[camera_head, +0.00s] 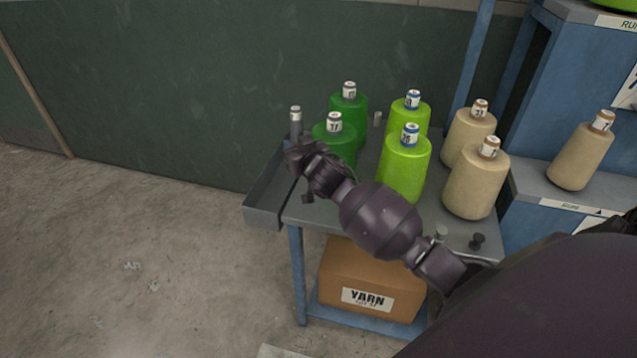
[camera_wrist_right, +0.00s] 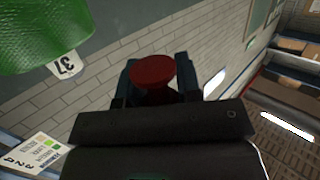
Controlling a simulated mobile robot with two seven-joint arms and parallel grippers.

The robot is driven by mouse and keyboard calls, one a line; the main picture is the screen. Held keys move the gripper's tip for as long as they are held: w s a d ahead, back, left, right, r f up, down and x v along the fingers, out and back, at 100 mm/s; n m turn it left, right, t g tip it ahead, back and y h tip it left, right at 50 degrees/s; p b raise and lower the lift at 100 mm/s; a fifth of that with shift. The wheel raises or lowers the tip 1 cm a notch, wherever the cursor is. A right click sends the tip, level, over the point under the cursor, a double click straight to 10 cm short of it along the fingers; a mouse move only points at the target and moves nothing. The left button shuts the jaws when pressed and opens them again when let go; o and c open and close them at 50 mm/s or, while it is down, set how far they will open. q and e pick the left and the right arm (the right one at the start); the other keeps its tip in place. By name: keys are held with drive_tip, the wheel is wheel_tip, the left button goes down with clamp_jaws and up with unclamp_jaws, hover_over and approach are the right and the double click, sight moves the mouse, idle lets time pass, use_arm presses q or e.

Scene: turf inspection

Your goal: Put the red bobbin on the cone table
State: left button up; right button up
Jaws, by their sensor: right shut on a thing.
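The red bobbin (camera_wrist_right: 153,70) shows in the right wrist view, with its round red end between the two fingers of my right gripper (camera_wrist_right: 154,82). The gripper is shut on it. In the head view my right gripper (camera_head: 300,152) is over the left part of the cone table (camera_head: 297,211), near its side tray. The bobbin cannot be made out there, and I cannot tell whether it touches the table. The table has a grey top and blue legs and carries green, lime and beige yarn cones. My left gripper is not in view.
Dark green cones (camera_head: 341,147), lime cones (camera_head: 404,168) and beige cones (camera_head: 475,184) crowd the tabletop. A grey post (camera_head: 295,121) stands by the gripper. A YARN box (camera_head: 370,275) sits below. The floor left is clear.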

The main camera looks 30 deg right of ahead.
drive_tip(key=b, duration=0.3)
hover_over(300, 208)
wheel_tip(300, 208, down, 13)
drive_tip(key=shift+f, duration=0.45)
drive_tip(key=shift+f+b, duration=0.35)
drive_tip(key=shift+f, duration=0.05)
wheel_tip(300, 208, down, 4)
drive_tip(key=shift+r+b, duration=0.2)
drive_tip(key=shift+b, duration=0.5)
drive_tip(key=shift+f, duration=0.2)
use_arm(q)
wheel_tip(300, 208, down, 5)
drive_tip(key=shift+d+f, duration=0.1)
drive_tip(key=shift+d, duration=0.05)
use_arm(e)
drive_tip(key=shift+r, duration=0.1)
